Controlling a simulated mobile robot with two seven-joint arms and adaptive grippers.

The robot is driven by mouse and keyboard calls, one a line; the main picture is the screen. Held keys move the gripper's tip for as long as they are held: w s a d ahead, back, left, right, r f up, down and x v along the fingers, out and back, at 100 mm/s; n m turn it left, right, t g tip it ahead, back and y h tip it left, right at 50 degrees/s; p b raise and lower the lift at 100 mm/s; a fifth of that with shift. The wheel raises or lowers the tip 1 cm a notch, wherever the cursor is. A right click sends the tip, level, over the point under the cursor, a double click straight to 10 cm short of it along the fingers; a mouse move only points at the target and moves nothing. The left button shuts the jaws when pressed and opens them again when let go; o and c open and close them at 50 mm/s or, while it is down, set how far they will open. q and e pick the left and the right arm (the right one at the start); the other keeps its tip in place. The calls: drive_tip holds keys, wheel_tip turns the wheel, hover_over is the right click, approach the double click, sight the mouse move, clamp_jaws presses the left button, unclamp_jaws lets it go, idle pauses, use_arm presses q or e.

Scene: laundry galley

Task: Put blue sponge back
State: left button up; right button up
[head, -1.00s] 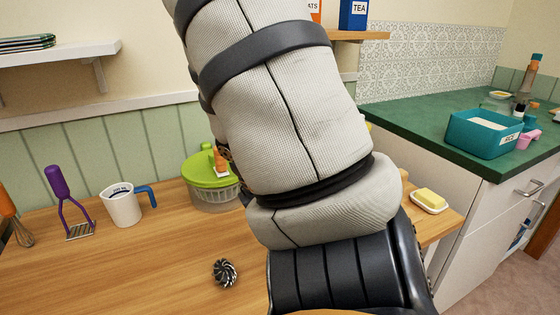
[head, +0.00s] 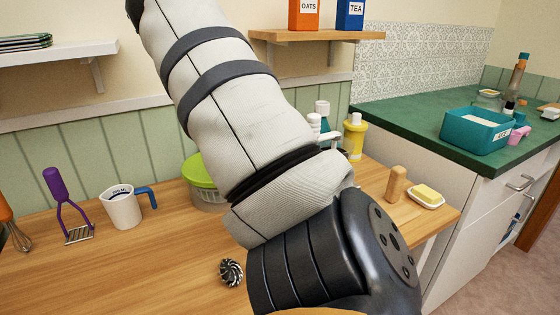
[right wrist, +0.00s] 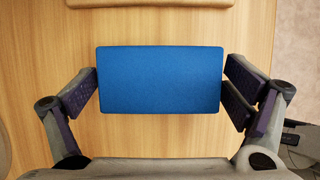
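The blue sponge (right wrist: 160,79) is a flat blue rectangle over the wooden surface in the right wrist view. It lies between the two fingers of my right gripper (right wrist: 161,88), which are spread wide, one at each short end. The fingertips are very close to its ends; I cannot tell whether they touch. In the head view the sponge and right gripper do not show; my big grey arm covers the middle. My left gripper is in neither view.
The wooden counter (head: 130,270) holds a measuring jug (head: 122,207), purple masher (head: 66,205), green-lidded bowl (head: 200,175), dark metal ball (head: 231,272), yellow bottle (head: 355,138), wooden peg-like object (head: 396,184) and butter dish (head: 427,197). A teal bin (head: 476,132) stands on the green worktop (head: 425,120).

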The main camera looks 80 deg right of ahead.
drive_tip(key=shift+r, duration=0.1)
drive_tip(key=v, duration=1.2)
